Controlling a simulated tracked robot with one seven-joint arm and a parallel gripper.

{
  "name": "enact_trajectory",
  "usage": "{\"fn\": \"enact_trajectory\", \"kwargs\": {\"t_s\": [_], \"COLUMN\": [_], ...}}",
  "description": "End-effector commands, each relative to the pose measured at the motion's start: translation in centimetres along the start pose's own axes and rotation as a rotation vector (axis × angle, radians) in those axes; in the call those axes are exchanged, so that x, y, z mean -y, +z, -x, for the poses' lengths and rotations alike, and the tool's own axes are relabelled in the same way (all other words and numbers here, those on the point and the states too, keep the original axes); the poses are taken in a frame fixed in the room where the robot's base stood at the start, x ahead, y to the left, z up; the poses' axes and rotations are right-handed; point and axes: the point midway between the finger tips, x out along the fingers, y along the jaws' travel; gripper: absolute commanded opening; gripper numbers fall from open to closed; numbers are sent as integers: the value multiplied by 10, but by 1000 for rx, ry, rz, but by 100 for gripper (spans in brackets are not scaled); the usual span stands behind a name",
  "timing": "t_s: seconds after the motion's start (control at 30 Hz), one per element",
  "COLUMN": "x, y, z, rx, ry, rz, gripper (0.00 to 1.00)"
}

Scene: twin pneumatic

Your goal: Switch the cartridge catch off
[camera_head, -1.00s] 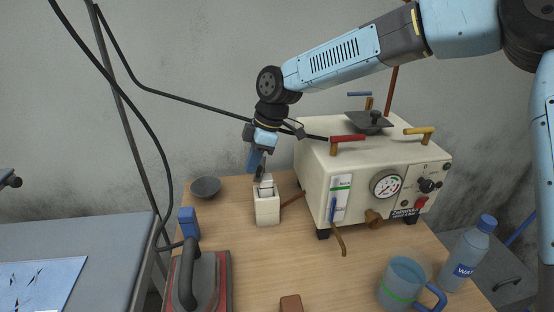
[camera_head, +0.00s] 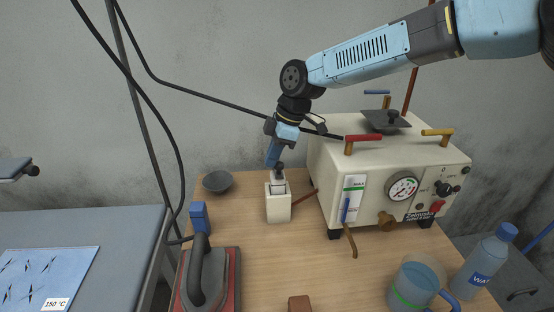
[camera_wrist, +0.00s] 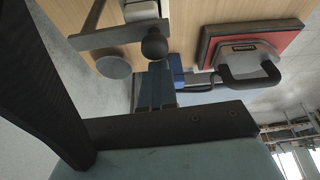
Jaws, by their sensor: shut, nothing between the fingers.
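A small white box (camera_head: 278,206) stands upright on the wooden table, left of the cream machine. On its top is a grey part with a dark round knob (camera_head: 280,167), which I take for the cartridge catch. The wrist view shows this black knob (camera_wrist: 154,43) large, beside a grey bar (camera_wrist: 118,36). My gripper (camera_head: 272,163) is shut and empty, pointing down at the top of the box. In the wrist view, its blue fingers (camera_wrist: 155,72) end right by the knob. I cannot tell whether they touch it or which setting the catch is in.
The cream machine (camera_head: 330,150) with gauge (camera_head: 403,188) and handles stands to the right. A clothes iron (camera_head: 205,278), a blue block (camera_head: 199,217) and a dark bowl (camera_head: 217,181) are left. A jug (camera_head: 415,283) and bottle (camera_head: 486,262) stand front right. Black cables hang at left.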

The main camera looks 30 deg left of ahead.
Motion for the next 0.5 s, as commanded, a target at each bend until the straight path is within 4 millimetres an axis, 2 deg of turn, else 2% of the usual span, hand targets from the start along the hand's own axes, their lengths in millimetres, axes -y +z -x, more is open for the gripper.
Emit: {"fn": "enact_trajectory", "kwargs": {"t_s": [0.03, 0.17, 0.43, 0.5], "x": [0, 0, -4, -5], "y": [10, 5, -28, -29], "z": [-2, -3, -7, 7], "rx": [11, 11, 4, 4], "ry": [-6, -8, 1, 4], "rz": [-9, -8, -6, -7], "gripper": [0, 0, 0, 0]}}
